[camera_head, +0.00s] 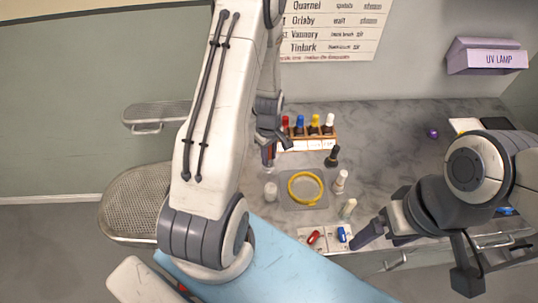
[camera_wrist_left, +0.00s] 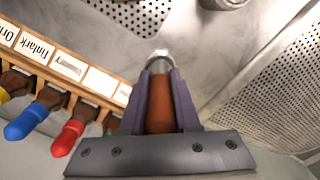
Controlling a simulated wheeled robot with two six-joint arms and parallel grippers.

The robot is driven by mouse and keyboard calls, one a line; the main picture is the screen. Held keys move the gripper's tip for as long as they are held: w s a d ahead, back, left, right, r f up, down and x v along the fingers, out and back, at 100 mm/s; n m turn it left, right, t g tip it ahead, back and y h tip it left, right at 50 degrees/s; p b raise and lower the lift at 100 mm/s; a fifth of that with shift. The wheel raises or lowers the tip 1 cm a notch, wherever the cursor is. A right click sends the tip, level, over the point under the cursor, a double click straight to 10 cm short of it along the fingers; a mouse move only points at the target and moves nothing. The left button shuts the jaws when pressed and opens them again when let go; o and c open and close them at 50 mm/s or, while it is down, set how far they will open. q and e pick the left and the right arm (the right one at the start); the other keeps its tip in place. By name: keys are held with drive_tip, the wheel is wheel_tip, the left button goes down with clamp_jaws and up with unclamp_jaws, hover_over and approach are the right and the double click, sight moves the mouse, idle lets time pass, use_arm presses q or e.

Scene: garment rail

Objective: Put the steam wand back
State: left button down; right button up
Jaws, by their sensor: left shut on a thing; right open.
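I cannot make out anything that is clearly a steam wand. My left gripper (camera_head: 268,150) is shut on a reddish-brown cylinder, beside the left end of a wooden bottle rack (camera_head: 308,144). In the left wrist view the brown cylinder (camera_wrist_left: 160,106) sits between the two fingers (camera_wrist_left: 160,100), with a pale tip beyond them. Its lower part is hidden by the gripper. My right gripper (camera_head: 383,240) is open and empty at the front edge of the counter, near small red and blue items.
The rack holds several bottles with red, blue, yellow and white caps. A grey mat (camera_head: 289,203) with a yellow ring (camera_head: 305,188) and loose bottles stand in front. A purple UV lamp box (camera_head: 487,56) is on the wall. The counter's right middle is mostly clear.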

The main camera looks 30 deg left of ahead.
use_arm(q)
drive_tip(key=shift+f, duration=0.2)
drive_tip(key=shift+c, duration=1.2)
unclamp_jaws()
drive_tip(key=shift+r+p, duration=3.05)
drive_tip(key=shift+r, duration=0.75)
